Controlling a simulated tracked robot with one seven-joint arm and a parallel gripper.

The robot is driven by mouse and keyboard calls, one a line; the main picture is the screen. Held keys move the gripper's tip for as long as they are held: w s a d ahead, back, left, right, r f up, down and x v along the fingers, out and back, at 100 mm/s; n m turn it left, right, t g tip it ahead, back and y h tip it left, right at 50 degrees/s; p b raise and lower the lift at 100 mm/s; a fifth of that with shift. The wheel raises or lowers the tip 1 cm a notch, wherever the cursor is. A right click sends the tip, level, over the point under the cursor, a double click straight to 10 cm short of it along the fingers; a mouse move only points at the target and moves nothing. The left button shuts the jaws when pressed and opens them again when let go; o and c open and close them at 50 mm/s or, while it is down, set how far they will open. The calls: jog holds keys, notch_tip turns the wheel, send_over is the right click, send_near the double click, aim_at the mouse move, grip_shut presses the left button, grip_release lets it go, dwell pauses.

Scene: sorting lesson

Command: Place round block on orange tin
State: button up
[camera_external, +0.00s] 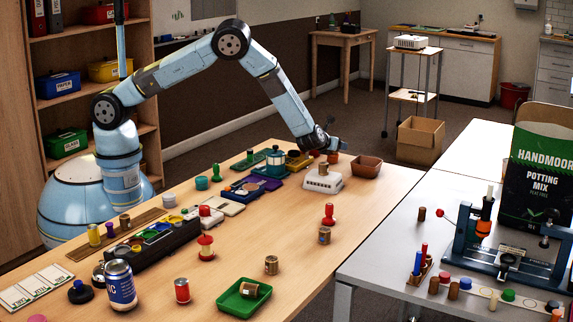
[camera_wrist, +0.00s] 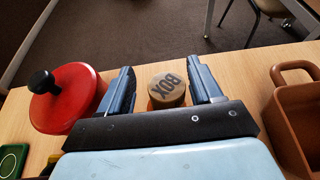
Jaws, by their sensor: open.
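A round tan block (camera_wrist: 167,87) with "BOX" printed on its top face is between the fingers of my gripper (camera_wrist: 160,72) in the wrist view. The fingers stand open on either side of it. An orange surface, which looks like the orange tin (camera_wrist: 153,103), shows just below and around the block's near edge. The block seems to sit on it, but the contact is partly hidden by my gripper. In the external view my gripper (camera_external: 333,145) is low at the table's far side, above a small orange-brown thing (camera_external: 333,158).
A red round pot with a black knob (camera_wrist: 68,97) is close left of my gripper, and a brown planter (camera_wrist: 298,125) is to the right. A white device (camera_external: 322,181) stands nearby. Several small cylinders and a green tray (camera_external: 228,307) occupy the nearer table.

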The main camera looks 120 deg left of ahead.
jog(key=v, duration=1.2)
jog(key=s+d+r+n+h, duration=0.3)
jog(key=s+d+r+n, duration=0.3)
jog(key=d+r, duration=0.5)
jog(key=s+d+r+n+h, duration=0.2)
jog(key=s+d+r+n, duration=0.35)
jog(key=d+r, duration=0.55)
jog(key=s+d+r+n+t+h, duration=0.2)
jog(key=s+d+r+n+h, duration=0.1)
jog(key=s+d, duration=0.8)
jog(key=s+d+r+n+t+h, duration=0.3)
jog(key=s+d+r+h, duration=0.2)
jog(key=s+d+r, duration=0.3)
jog(key=s+d, duration=0.4)
jog(key=s, duration=0.1)
jog(key=shift+d+r+t, duration=0.15)
jog(key=shift+d+t, duration=0.15)
jog(key=shift+d, duration=0.05)
